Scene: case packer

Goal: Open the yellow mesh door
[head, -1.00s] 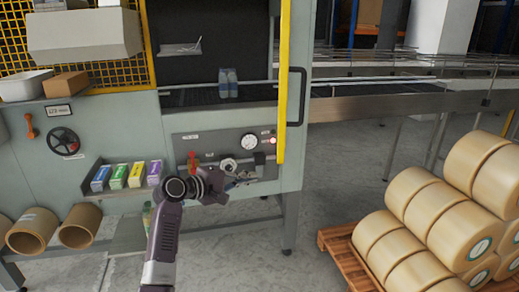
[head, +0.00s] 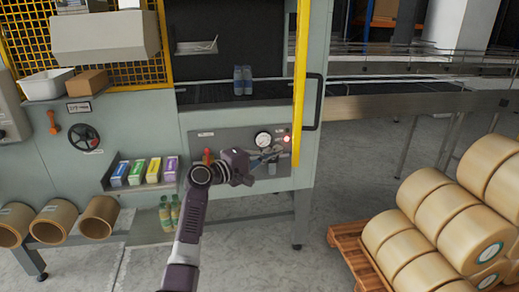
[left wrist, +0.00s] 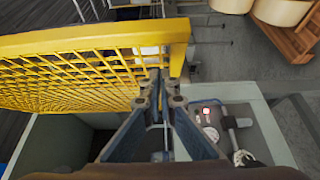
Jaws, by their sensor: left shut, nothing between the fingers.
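The yellow mesh door (head: 301,85) shows in the head view as a narrow upright yellow strip, seen nearly edge-on, at the right of the machine opening. A black handle (head: 317,102) stands just right of it. In the left wrist view the door's yellow mesh and frame (left wrist: 95,38) fill the upper left. My left gripper (head: 268,157) is shut and empty, in front of the control panel and left of the door's lower end. Its fingertips (left wrist: 155,76) overlap the door's end in the left wrist view; I cannot tell whether they touch. My right gripper is out of view.
The control panel (head: 228,138) with a gauge and red light is behind my gripper. Two blue bottles (head: 243,80) stand inside the opening. Small cartons (head: 146,171) and cardboard tubes (head: 57,220) are at left. A pallet of rolls (head: 345,245) stands at right.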

